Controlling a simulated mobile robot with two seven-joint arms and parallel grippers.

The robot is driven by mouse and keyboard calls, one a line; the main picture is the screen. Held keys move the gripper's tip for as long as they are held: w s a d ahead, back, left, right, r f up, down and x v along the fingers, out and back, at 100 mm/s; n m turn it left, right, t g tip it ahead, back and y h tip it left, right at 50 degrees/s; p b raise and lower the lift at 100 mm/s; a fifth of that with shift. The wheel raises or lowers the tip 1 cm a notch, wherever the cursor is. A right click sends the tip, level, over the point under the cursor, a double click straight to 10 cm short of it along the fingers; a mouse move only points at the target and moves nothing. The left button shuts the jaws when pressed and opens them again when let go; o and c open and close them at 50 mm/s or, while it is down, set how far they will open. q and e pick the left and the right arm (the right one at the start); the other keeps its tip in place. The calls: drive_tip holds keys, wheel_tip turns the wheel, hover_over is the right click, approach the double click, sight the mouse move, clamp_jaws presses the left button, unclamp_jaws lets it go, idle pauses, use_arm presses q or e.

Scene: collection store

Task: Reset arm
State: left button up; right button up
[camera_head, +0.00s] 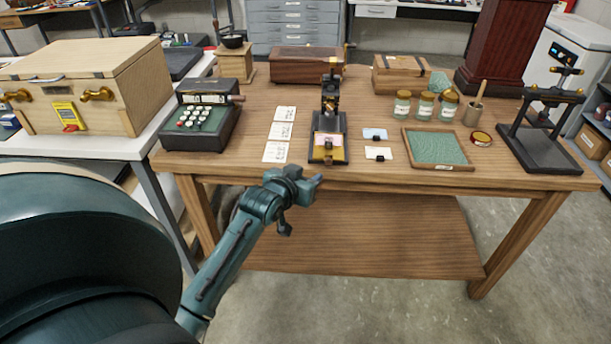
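My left arm (226,262), dark teal, comes in from the lower left and reaches up to the table's front edge. Its gripper (302,207) is in front of and apart from the wooden table (370,180), below the small black press. The two fingers look spread apart, with nothing seen between them. My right gripper is out of view.
On the table stand a black keyed machine (200,118), a small black press (328,125), several jars (425,107), a green-lined tray (437,147) and a larger black press (540,130). A wooden chest (85,85) is at left. Floor (530,270) at right is clear.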

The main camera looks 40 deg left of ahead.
use_arm(q)
drive_tip(key=s+d+f+m+g+h, duration=0.1)
drive_tip(key=s+d+f+m+h, duration=0.1)
drive_tip(key=s+d+f, duration=0.5)
drive_tip(key=s+d+f+m+g+h, duration=0.1)
drive_tip(key=s+d+f+m+h, duration=0.1)
drive_tip(key=s+d+f, duration=0.5)
drive_tip(key=s+d+h, duration=0.1)
drive_tip(key=s+d, duration=0.5)
drive_tip(key=s, duration=0.2)
drive_tip(key=shift+m+g, duration=0.3)
drive_tip(key=shift+g, duration=0.1)
